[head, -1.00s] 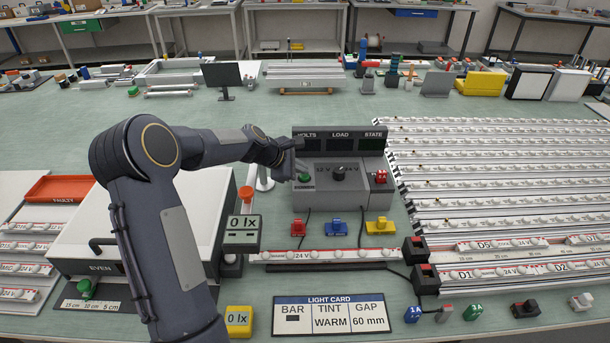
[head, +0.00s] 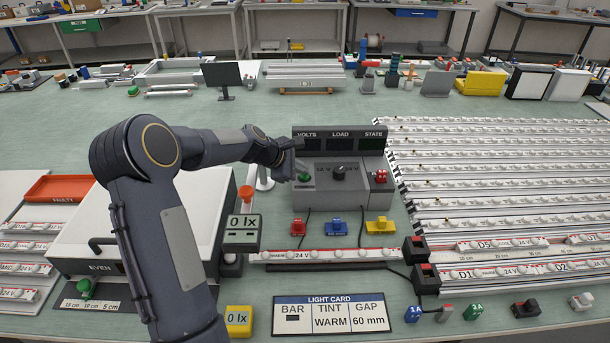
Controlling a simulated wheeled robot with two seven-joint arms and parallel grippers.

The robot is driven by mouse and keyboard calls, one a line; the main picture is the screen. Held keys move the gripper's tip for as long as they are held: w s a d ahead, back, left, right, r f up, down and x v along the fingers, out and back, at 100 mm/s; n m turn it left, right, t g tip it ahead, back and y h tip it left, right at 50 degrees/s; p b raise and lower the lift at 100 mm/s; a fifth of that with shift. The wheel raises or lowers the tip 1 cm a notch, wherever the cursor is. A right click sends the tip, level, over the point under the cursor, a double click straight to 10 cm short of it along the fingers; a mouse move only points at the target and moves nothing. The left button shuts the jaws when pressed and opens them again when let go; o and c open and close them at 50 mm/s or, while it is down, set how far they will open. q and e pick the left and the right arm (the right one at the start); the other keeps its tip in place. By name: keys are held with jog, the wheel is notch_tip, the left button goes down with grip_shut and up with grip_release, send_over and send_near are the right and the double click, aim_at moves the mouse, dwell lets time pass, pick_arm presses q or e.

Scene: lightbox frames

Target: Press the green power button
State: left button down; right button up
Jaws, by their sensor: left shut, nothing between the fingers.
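The green power button (head: 304,177) sits on the left of the sloped top of a grey power supply box (head: 330,201). A black knob (head: 339,172) is to its right. The box's panel reads VOLTS, LOAD and STATE, and its displays (head: 340,144) are dark. My left gripper (head: 296,171) is shut and empty, with its tips right at the green button's upper left. I cannot tell whether they touch it. My right gripper is not in view.
Red (head: 298,229), blue (head: 333,228) and yellow (head: 380,226) connectors lie in front of the box. A light card (head: 332,314) lies at the front. LED bars (head: 500,180) fill the right side. A white-lidded box (head: 150,215) stands left, under my arm.

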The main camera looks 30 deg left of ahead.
aim_at(301, 176)
pick_arm(q)
jog(key=shift+f, duration=0.4)
jog(key=shift+r, duration=0.45)
notch_tip(301, 176, up, 6)
jog(key=p, duration=0.5)
jog(key=shift+r, duration=0.1)
dwell(0.3)
